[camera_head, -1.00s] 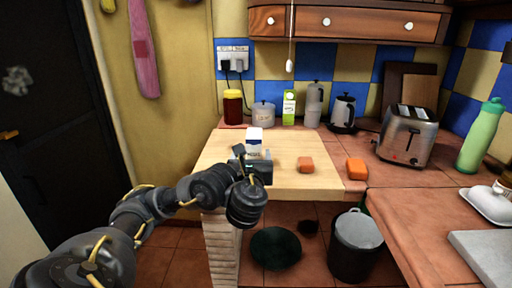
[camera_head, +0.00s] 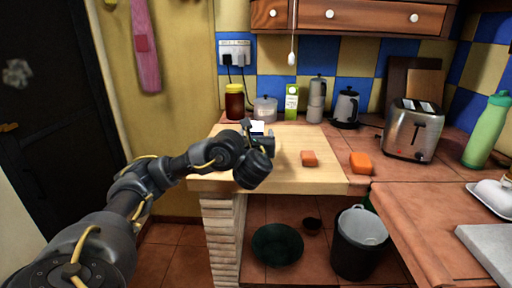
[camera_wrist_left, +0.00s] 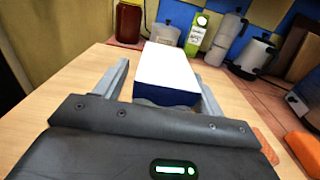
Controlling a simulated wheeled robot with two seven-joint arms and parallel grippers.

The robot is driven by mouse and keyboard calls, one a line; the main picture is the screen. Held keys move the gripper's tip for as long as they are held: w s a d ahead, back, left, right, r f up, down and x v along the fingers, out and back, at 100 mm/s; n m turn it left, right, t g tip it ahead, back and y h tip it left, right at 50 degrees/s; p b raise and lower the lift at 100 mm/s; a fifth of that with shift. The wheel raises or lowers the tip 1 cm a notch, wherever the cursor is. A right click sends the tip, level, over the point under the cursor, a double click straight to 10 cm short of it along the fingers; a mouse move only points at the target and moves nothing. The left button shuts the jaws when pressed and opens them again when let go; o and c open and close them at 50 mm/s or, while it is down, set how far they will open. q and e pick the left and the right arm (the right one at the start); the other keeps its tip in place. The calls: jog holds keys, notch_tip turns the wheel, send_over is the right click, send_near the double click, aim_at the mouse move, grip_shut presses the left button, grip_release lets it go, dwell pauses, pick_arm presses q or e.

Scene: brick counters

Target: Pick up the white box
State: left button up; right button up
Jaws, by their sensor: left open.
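The white box (camera_wrist_left: 168,68) has a white top and a blue lower front. In the left wrist view it stands on the wooden board (camera_wrist_left: 65,100) between the two fingers of my left gripper (camera_wrist_left: 160,80). The fingers are apart, with a visible gap to the box on the left side; on the right the finger is close to it. In the head view only the top of the box (camera_head: 257,127) shows behind my left gripper (camera_head: 258,136), which hides the rest. My right gripper is not in view.
Two orange blocks (camera_head: 309,158) (camera_head: 361,163) lie to the right. Behind stand a red-brown jar (camera_head: 235,101), a grey pot (camera_head: 265,108), a green-and-white carton (camera_head: 291,102) and a moka pot (camera_head: 316,99). A toaster (camera_head: 412,130) stands farther right.

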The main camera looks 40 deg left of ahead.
pick_arm(q)
jog(key=shift+w, duration=0.1)
jog(key=c, duration=1.1)
